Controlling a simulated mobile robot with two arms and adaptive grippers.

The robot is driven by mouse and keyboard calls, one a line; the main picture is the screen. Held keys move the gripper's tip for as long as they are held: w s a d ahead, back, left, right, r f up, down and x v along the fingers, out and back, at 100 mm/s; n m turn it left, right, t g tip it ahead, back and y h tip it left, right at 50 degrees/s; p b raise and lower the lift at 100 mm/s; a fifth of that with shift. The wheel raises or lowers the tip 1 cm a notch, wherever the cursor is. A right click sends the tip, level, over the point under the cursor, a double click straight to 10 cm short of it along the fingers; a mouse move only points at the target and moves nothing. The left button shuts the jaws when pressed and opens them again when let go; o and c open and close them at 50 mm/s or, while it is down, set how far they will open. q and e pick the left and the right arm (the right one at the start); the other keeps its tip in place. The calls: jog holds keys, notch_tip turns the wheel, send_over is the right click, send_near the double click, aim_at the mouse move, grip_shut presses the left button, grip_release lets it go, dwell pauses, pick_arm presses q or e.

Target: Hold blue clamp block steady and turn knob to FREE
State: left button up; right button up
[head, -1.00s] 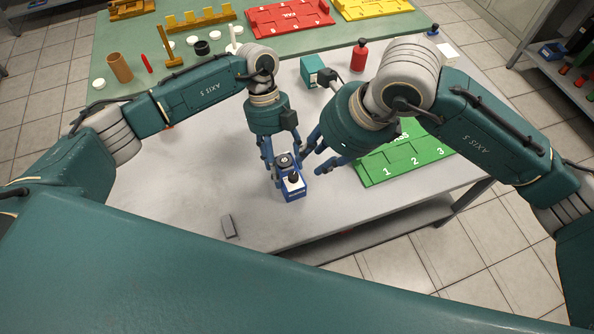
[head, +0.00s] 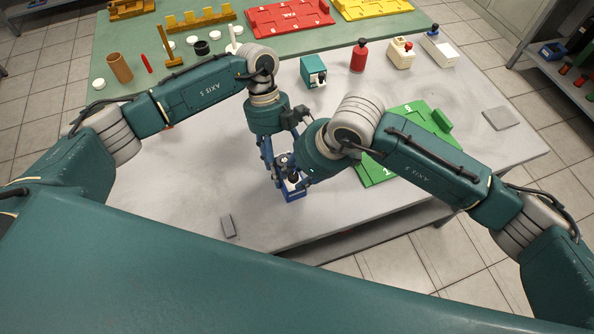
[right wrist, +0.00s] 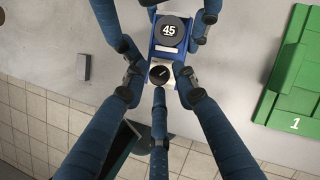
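The blue clamp block (head: 292,194) stands on the grey table below both grippers. In the right wrist view the block (right wrist: 166,52) carries a dark round disc reading 45 (right wrist: 169,30) and, on a pale plate, a black knob (right wrist: 160,74). My left gripper (head: 277,178) reaches down over the block, its fingers closed against its sides; its fingers show at the top of the right wrist view. In the head view my right gripper (head: 294,177) partly hides the block's top.
A green numbered board (head: 375,176) lies right of the block, partly under my right arm. A small grey bar (head: 228,226) lies front left. A teal box (head: 313,71), red bottle (head: 359,55) and cream block (head: 402,54) stand behind.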

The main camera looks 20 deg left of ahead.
grip_shut()
jog(key=shift+w+n, duration=0.15)
jog(key=shift+n, duration=0.15)
jog(key=n, duration=0.1)
jog(key=n+g, duration=0.1)
jog(key=n, duration=0.2)
jog(key=shift+w+r+g, duration=0.1)
jog(key=shift+w+g, duration=0.15)
jog(key=shift+g, duration=0.15)
jog(key=n, duration=0.2)
jog(key=n+g, duration=0.1)
jog(key=n, duration=0.1)
jog(key=n+g+h, duration=0.1)
jog(key=n, duration=0.2)
jog(key=shift+w+a, duration=0.15)
jog(key=shift+w, duration=0.1)
jog(key=shift+g, duration=0.3)
grip_release()
jog(key=shift+s, duration=0.1)
jog(key=v, duration=1.2)
